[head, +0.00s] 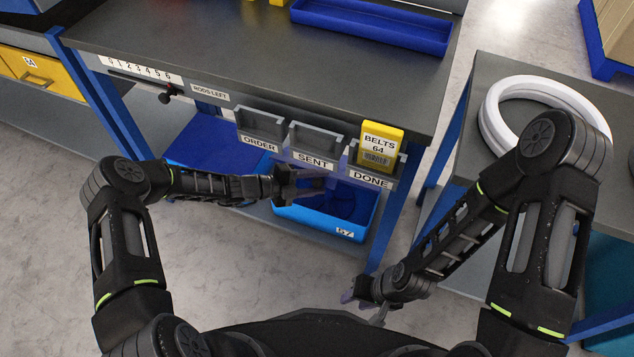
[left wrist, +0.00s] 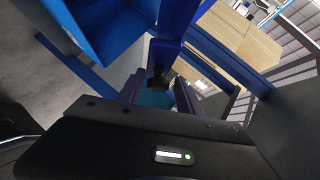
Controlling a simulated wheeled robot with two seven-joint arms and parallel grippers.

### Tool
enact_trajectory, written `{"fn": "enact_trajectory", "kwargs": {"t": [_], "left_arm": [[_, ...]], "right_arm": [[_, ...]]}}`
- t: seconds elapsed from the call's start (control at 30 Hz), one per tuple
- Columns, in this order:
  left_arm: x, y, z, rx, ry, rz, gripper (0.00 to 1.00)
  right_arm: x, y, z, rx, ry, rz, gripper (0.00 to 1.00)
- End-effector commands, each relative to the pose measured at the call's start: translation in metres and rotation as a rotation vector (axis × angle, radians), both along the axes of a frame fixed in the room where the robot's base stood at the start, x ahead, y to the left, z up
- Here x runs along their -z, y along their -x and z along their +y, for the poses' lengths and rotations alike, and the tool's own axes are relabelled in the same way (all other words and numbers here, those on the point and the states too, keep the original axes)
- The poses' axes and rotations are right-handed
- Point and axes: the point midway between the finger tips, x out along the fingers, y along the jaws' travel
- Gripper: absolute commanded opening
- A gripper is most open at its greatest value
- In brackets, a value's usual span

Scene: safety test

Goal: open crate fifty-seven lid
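The blue crate 57 (head: 310,222) stands on the lower shelf under the workbench, with its number label facing front. Its inside shows dark blue behind my left gripper; I cannot make out where its lid is. My left gripper (head: 308,184) is over the crate's left part, below the bins. In the left wrist view, the left gripper (left wrist: 158,92) has its fingers apart, with no thing clearly held between them. A blue open box-like shape (left wrist: 112,30) shows ahead at upper left. My right gripper (head: 364,304) hangs low in front, apart from the crate, its fingers seemingly spread.
Grey bins marked ORDER (head: 260,128), SENT (head: 316,146) and DONE (head: 374,180) hang just above the crate. A yellow BELTS 64 box (head: 380,146) sits in DONE. A blue bench leg (head: 390,225) stands right of the crate. A side table holds a white ring (head: 490,118).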

Motion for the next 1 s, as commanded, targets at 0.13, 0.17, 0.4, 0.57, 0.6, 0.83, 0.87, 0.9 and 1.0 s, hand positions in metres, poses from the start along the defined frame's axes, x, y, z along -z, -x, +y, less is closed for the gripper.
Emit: {"fn": "enact_trajectory", "kwargs": {"t": [0.13,0.17,0.4,0.57,0.6,0.83,0.87,0.9,1.0], "left_arm": [[0.001,0.001,0.0,0.001,0.0,0.001,0.48],[0.001,0.001,0.0,0.001,0.0,0.001,0.48],[-0.001,0.003,0.004,0.0,-0.001,0.003,0.48],[-0.008,0.01,0.021,-0.001,-0.003,0.003,0.48],[-0.01,0.012,0.027,-0.001,-0.003,0.003,0.48],[-0.022,0.026,0.058,0.0,-0.002,0.002,0.48],[-0.023,0.027,0.06,0.0,-0.001,0.002,0.48],[-0.024,0.029,0.063,0.0,-0.001,0.002,0.48],[-0.025,0.031,0.067,0.0,-0.001,0.002,0.48]], "right_arm": [[0.0,0.0,0.0,0.0,0.0,0.0,0.36],[0.0,0.0,0.0,0.0,0.0,0.0,0.36],[-0.001,0.0,0.0,0.0,0.0,0.0,0.36],[-0.005,0.0,0.0,0.0,0.0,0.0,0.36],[-0.007,0.0,0.0,0.0,0.0,0.0,0.36],[-0.012,0.0,0.0,-0.001,0.0,0.0,0.36],[-0.012,0.0,0.0,-0.001,0.0,0.0,0.36],[-0.013,0.0,0.0,-0.001,0.0,0.0,0.36],[-0.013,0.0,0.0,-0.001,0.0,0.0,0.36]]}}
